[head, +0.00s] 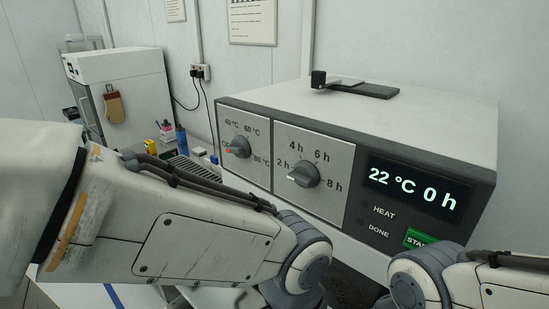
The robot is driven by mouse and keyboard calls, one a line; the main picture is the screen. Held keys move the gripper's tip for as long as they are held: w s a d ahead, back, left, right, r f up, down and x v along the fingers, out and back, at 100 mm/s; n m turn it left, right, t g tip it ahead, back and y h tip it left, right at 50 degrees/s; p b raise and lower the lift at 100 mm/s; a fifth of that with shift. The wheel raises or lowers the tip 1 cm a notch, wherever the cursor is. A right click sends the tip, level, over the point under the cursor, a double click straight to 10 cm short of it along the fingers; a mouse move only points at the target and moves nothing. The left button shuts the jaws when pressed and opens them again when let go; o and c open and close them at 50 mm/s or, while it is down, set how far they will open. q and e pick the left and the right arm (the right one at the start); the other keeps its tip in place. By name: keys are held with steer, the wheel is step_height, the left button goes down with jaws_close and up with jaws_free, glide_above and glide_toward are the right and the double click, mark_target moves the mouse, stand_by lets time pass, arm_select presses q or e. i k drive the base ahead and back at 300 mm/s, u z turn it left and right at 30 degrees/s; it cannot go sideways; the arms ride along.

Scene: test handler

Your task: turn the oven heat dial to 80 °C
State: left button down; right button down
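The oven (420,115) is a white box with a dark grey front, standing in the middle and right of the head view. Its heat dial (240,147) is a grey knob on the left light panel, with marks for 40, 60 and 80 °C around it. The knob's reddish tip points left, toward a partly legible mark that looks like the off position. The display (413,187) reads 22 °C and 0 h. My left arm crosses the lower left in front of the oven and my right arm is at the lower right. Neither gripper's fingers show.
A time dial (304,174) with hour marks sits right of the heat dial. A green start button (420,238) is below the display. A dark flat object (357,88) lies on the oven's top. A white cabinet (118,85) and small bench items (168,134) stand at the left.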

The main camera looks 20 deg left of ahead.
mark_target(239, 146)
steer(key=k, duration=1.2)
steer(key=u, duration=0.65)
steer(key=i, duration=0.8)
steer(key=u, duration=0.85)
